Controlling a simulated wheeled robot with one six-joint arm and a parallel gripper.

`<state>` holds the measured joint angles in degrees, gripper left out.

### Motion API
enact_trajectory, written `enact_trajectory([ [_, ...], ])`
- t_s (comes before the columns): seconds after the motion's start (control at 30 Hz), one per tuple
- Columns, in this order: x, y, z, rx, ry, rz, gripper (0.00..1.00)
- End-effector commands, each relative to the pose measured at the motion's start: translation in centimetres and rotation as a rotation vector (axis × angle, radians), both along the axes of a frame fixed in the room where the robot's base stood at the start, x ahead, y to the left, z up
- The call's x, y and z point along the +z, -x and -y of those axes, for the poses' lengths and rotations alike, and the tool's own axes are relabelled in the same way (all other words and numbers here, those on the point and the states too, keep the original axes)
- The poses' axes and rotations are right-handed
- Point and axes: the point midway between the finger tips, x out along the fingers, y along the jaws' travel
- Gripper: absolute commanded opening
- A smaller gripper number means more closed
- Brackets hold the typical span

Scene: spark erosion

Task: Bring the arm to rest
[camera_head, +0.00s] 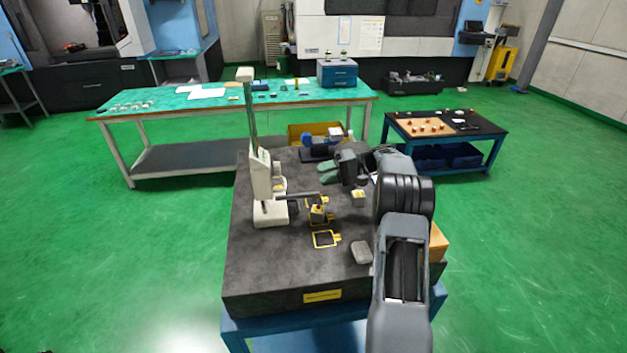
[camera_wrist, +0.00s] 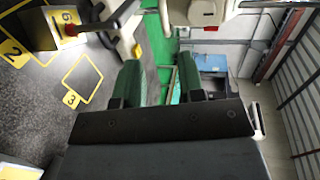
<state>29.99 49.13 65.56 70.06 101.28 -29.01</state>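My arm reaches from the lower right over the dark stone table (camera_head: 260,262). My gripper (camera_head: 323,172) is above the table's back half, its green fingers pointing left. In the wrist view my gripper (camera_wrist: 160,72) shows two green fingers apart with nothing between them, so it is open and empty. No object touches the fingers there.
A white height gauge (camera_head: 261,185) stands on the table's left side, its arm reaching right. A small block (camera_head: 317,214) sits near a yellow-outlined square (camera_head: 325,239). A grey block (camera_head: 361,252) lies close to my arm. Blue and white items (camera_head: 335,134) stand at the back.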

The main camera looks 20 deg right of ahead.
Motion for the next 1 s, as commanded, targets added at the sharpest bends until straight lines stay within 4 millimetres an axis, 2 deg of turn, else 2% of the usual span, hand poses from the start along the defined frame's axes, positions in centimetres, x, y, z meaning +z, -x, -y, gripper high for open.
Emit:
enact_trajectory([
  [0.2, 0.2, 0.2, 0.7, -0.001, 0.0, -0.001, 0.36],
  [0.67, 0.2, 0.2, 0.6, 0.0, 0.003, -0.002, 0.36],
  [0.77, 0.8, 0.5, -0.3, 0.007, 0.034, -0.018, 0.36],
  [0.87, 1.8, 1.5, -2.3, 0.015, 0.116, -0.058, 0.36],
  [1.0, 3.5, 4.6, -6.3, 0.03, 0.31, -0.13, 0.36],
])
